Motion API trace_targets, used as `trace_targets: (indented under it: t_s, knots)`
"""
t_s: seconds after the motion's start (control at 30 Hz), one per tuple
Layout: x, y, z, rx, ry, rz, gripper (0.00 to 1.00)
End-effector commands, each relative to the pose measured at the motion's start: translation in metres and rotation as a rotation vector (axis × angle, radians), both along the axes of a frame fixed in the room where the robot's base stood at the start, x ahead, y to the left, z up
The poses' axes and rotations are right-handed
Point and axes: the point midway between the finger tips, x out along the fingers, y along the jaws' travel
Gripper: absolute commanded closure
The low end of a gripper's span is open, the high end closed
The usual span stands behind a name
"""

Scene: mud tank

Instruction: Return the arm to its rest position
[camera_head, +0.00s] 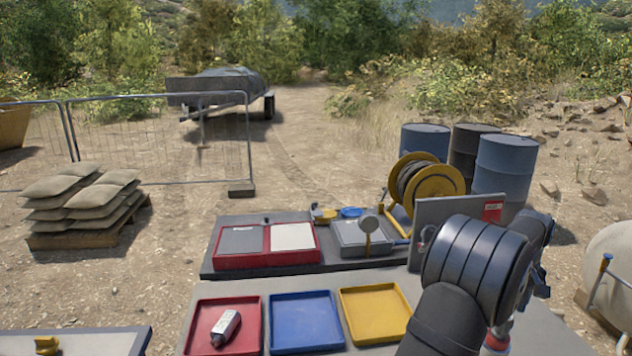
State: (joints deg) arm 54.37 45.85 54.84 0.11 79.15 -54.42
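My arm (474,262) shows as thick black links at the lower right. It is bent, with a large ribbed joint high up and one link running down out of the bottom edge. The fingers of my gripper cannot be made out, so I cannot see whether it holds anything.
Red (250,342), blue (306,347) and yellow (372,337) trays sit on the near table. A grey-white bottle (225,327) lies in the red tray. Behind stand a bench with a red two-part tray (267,262), a hose reel (436,184) and an upright panel (456,212) close to my arm.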

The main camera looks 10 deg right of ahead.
Motion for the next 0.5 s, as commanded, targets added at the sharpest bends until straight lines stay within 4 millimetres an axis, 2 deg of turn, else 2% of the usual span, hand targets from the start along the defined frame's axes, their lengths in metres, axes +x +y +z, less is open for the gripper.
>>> trace_targets:
  t_s: [0.03,0.3,0.5]
  knots:
    - [0.0,0.001,-0.012,0.004,0.003,0.0,0.42]
    - [0.0,0.001,-0.067,0.004,0.003,0.0,0.42]
    - [0.0,0.0,-0.024,-0.003,-0.002,0.0,0.42]
